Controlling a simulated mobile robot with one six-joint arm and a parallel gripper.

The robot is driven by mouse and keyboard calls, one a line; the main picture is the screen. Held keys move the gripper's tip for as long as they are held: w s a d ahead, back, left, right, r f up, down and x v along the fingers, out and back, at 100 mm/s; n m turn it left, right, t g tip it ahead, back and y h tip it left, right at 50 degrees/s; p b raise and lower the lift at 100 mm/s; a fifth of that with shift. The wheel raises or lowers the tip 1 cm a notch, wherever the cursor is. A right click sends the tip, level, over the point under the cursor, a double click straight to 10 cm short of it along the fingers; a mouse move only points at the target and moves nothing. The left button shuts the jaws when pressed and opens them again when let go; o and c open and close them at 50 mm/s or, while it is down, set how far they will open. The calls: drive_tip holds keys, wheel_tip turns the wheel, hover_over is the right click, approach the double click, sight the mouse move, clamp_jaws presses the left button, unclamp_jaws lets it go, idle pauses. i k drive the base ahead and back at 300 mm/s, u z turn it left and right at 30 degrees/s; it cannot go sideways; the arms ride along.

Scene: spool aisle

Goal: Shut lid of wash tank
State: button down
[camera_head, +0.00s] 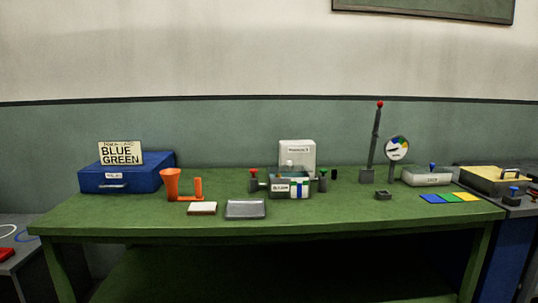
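A grey box (291,187) with a small label and blue and white marks on its front stands mid-table; it appears to be the wash tank. A pale panel (298,154) stands upright behind it, looking like a raised lid, though the hinge is too small to make out. Something pale shows at the box's top, but its inside is not clear. My gripper is not in view.
On the green table (363,213), a red-topped post (254,181) and a green-topped post (323,181) flank the box. A flat grey tray (246,209), a white-topped block (202,208) and an orange funnel (172,185) lie front left. A blue box (120,178) stands left, a tall red-tipped lever (376,140) right.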

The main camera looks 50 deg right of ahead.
sight(289, 163)
drive_tip(key=z, duration=0.7)
drive_tip(key=k, duration=0.15)
drive_tip(key=u, duration=2.3)
drive_tip(key=k, duration=1.4)
drive_tip(key=z, duration=1.05)
drive_tip(key=i, duration=1.45)
drive_tip(key=z, duration=0.25)
